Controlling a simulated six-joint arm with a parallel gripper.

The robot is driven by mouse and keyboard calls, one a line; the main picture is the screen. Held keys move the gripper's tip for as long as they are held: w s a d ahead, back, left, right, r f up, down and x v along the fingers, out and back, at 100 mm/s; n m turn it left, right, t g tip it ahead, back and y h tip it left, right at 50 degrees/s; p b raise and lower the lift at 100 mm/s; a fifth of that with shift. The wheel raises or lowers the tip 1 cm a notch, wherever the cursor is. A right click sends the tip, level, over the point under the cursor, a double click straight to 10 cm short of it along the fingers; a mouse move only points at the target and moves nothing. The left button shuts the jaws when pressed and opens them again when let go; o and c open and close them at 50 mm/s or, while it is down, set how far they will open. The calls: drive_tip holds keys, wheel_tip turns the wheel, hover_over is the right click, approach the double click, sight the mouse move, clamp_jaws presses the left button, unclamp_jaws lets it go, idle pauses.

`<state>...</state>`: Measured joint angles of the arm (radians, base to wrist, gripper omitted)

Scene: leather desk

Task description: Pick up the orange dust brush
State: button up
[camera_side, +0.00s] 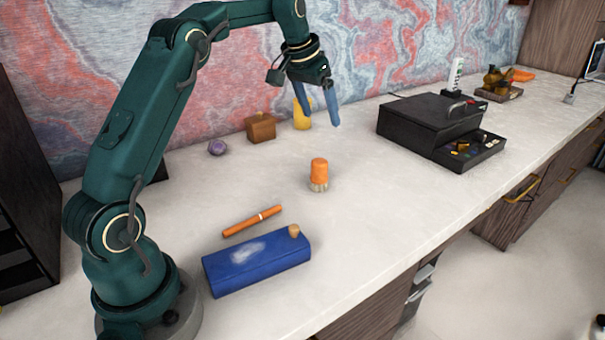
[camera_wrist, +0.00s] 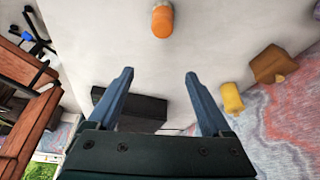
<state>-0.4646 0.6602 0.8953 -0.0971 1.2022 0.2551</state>
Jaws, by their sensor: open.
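The orange dust brush (camera_side: 319,173) stands upright on the pale desk top, bristles down, near the middle of the side view. In the wrist view its orange handle (camera_wrist: 162,20) shows at the top, beyond the fingertips and between their lines. My gripper (camera_side: 320,117) is open and empty, with blue fingers. It is above the desk, higher than the brush and toward the wall from it. In the wrist view both fingers of my gripper (camera_wrist: 160,75) are spread apart with nothing between them.
A blue box (camera_side: 256,264) and an orange pen-like stick (camera_side: 252,221) lie nearer the base. Around the brush is clear.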

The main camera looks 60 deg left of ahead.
sight(319, 161)
wheel_tip(319, 161, down, 11)
drive_tip(key=shift+f, duration=0.15)
drive_tip(key=shift+x, duration=2.5)
drive_tip(key=shift+c, duration=0.3)
clamp_jaws()
